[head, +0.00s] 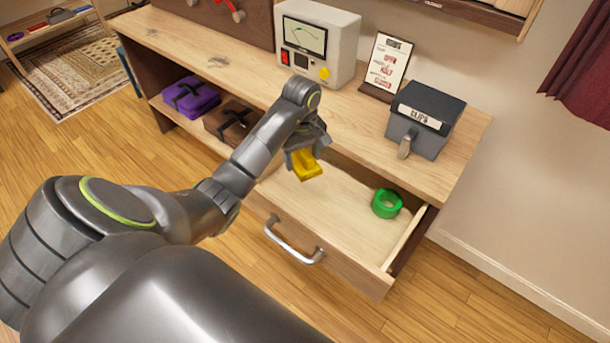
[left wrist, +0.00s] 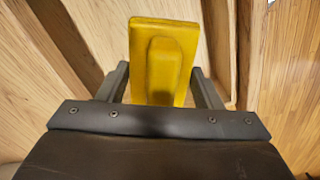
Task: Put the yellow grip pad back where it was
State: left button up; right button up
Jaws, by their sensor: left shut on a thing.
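The yellow grip pad (head: 307,166) is held by my left gripper (head: 304,152), over the open drawer (head: 335,206) of the wooden bench. In the left wrist view the pad (left wrist: 163,60) sits between the two fingers, with its raised middle rib facing the camera. I cannot tell whether the pad touches the drawer floor. A green ring-shaped roll (head: 386,203) lies in the right part of the drawer. My right gripper is not in view.
The drawer's metal handle (head: 293,246) faces the front. On the benchtop stand a grey meter box (head: 316,42), a framed sign (head: 387,66) and a dark clips box (head: 425,118). Purple (head: 191,97) and brown (head: 230,122) bundles lie on the lower shelf. The drawer's middle is clear.

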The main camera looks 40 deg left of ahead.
pick_arm(q)
jog(key=f+b, duration=0.1)
jog(key=d+f, duration=0.1)
jog(key=shift+d+f+b, duration=0.1)
jog(key=shift+f+b, duration=0.55)
jog(key=b, duration=0.3)
send_over(306, 195)
notch_tip(306, 195, down, 4)
jog(key=shift+d+f, duration=0.15)
jog(key=shift+f, duration=2.55)
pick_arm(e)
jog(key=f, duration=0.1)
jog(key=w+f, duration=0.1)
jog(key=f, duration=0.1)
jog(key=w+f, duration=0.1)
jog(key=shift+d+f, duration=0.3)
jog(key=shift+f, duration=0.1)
